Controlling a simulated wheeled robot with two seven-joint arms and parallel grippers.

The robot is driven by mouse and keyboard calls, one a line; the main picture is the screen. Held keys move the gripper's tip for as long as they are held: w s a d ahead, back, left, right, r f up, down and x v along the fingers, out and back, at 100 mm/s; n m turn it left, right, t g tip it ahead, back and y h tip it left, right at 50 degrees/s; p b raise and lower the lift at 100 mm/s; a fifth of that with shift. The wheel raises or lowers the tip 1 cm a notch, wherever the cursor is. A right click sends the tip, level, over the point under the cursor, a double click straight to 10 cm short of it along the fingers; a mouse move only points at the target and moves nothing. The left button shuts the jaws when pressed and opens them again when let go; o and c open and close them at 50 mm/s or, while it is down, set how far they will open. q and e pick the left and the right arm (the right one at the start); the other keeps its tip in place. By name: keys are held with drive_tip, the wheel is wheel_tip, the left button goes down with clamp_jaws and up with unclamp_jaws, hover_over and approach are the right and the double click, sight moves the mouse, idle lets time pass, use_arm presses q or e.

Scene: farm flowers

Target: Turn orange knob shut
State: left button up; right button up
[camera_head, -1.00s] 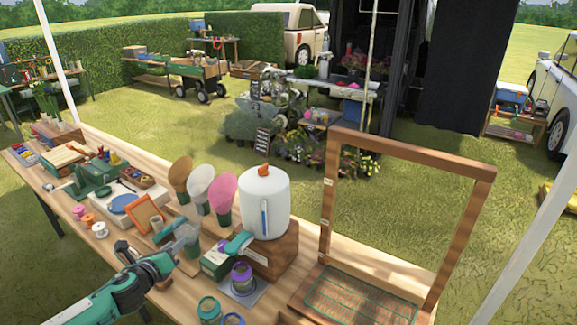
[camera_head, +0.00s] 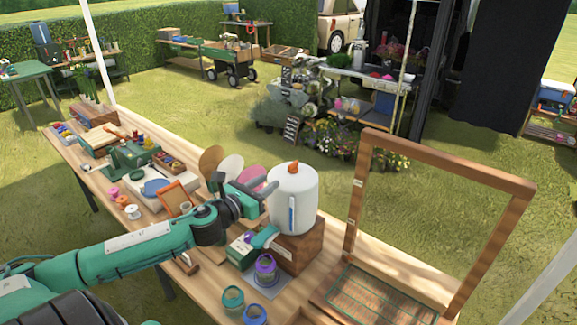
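The orange knob (camera_head: 293,168) sits on top of a white canister (camera_head: 295,196) with a blue strip on its front. The canister stands on a brown wooden block (camera_head: 300,248) on the long table. My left gripper (camera_head: 267,188) is at the canister's left side, lower than the knob and not on it. Its grey fingers point right toward the canister; I cannot tell if they touch it or how far apart they are. My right gripper is not in view.
A teal spout (camera_head: 264,237) is at the block's front left, above a jar with a purple rim (camera_head: 266,268). Pink and cream paddle shapes stand behind my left gripper. A wooden frame (camera_head: 447,170) rises to the right. Spools and a green tool lie farther left on the table.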

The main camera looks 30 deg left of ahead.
sight(288, 167)
use_arm(q)
drive_tip(key=w+p, duration=0.1)
drive_tip(key=w, duration=0.1)
drive_tip(key=w+p, duration=0.1)
drive_tip(key=w, duration=0.2)
drive_tip(key=w+p, duration=0.1)
drive_tip(key=w, duration=0.2)
drive_tip(key=shift+d+r, duration=0.15)
drive_tip(key=shift+d, duration=0.15)
drive_tip(key=shift+w+p, duration=0.45)
drive_tip(key=shift+w, duration=0.25)
drive_tip(key=shift+w+d, duration=0.1)
drive_tip(key=shift+w, duration=0.1)
drive_tip(key=shift+c, duration=0.2)
clamp_jaws()
